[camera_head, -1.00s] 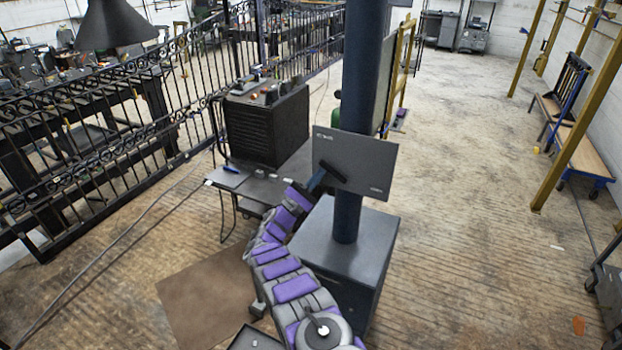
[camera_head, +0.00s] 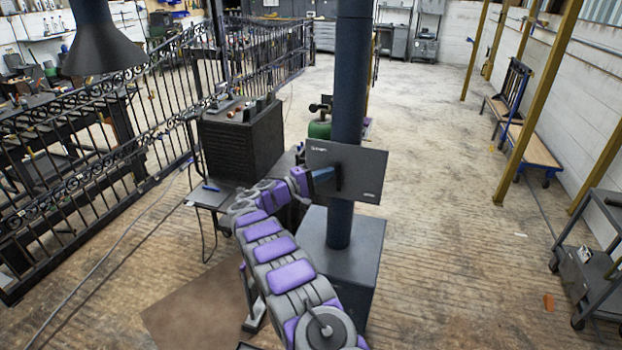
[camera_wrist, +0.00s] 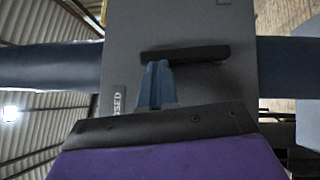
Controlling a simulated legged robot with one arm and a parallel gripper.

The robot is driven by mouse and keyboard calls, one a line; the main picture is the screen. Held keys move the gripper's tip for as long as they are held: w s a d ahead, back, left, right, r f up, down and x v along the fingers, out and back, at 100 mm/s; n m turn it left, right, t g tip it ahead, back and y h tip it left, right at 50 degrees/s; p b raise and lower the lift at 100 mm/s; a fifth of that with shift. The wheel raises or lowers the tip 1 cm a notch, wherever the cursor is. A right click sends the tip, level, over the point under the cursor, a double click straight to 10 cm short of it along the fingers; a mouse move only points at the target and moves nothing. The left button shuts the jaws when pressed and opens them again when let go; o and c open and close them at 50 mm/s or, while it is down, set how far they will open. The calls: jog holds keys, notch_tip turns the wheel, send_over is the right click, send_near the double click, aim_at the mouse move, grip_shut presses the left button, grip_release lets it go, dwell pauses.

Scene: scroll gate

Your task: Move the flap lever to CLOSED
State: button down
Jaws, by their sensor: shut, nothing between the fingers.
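A grey panel (camera_head: 372,165) is fixed on the dark blue post, with small labels at its upper left and lower right, too small to read surely. The flap lever (camera_head: 338,179) is a black bar on its face, now about upright, in line with the post. In the wrist view the lever (camera_wrist: 210,53) lies across the picture; a label (camera_wrist: 118,103) ending in "SED" is partly hidden. My gripper (camera_head: 322,175) is shut and empty. Its blue fingertips (camera_wrist: 157,68) meet the lever's side; whether they touch cannot be told.
The post (camera_head: 345,90) stands on a grey cabinet (camera_head: 338,240). A table with a black box (camera_head: 243,145) is to the left, before an iron railing (camera_head: 75,190). A cart (camera_head: 597,262) is at the right. The floor right of the post is open.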

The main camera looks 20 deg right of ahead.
jog(key=shift+d+r+m+y+b, duration=0.1)
jog(key=shift+d+m+y+b, duration=0.1)
jog(key=shift+m+y, duration=0.25)
jog(key=shift+d+r+m+y+b, duration=0.1)
jog(key=shift+m+y+b, duration=0.1)
jog(key=shift+m+y, duration=0.25)
